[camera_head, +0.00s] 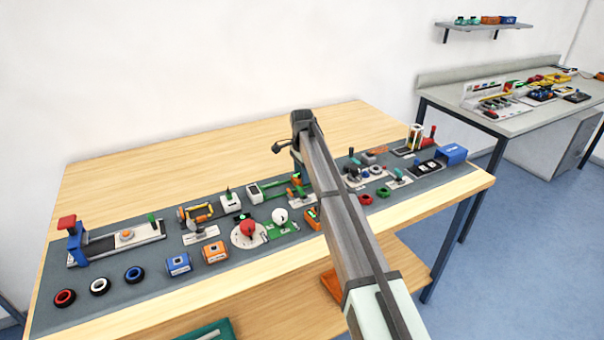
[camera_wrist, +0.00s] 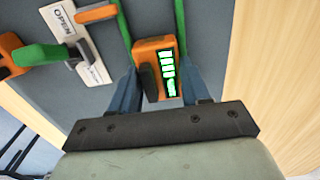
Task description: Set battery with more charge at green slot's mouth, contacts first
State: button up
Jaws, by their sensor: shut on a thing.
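My gripper (camera_wrist: 158,90) is shut on an orange battery (camera_wrist: 140,54), with one blue finger on each side. The battery's face carries a display of several lit green bars and a dark raised part; its contacts cannot be made out. Two green rails (camera_wrist: 180,18) run away from its far end, with grey mat between them. That end lines up with the gap at the rails' near ends; I cannot tell whether it touches them. In the head view the battery (camera_head: 296,180) shows beside my arm, at the green rails (camera_head: 275,185). My fingers are hidden there.
A clamp (camera_wrist: 85,50) with a green lever and an "OPEN" plate stands close left of the battery in the wrist view. Another orange block (camera_head: 312,217) lies partly behind my arm. Several fixtures crowd the grey mat (camera_head: 215,282); bare wood (camera_head: 190,160) lies behind it.

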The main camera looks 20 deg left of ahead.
jog(key=shift+f, duration=0.15)
jog(key=o, duration=1)
jog(key=shift+o, duration=0.2)
jog(key=shift+r, duration=3.55)
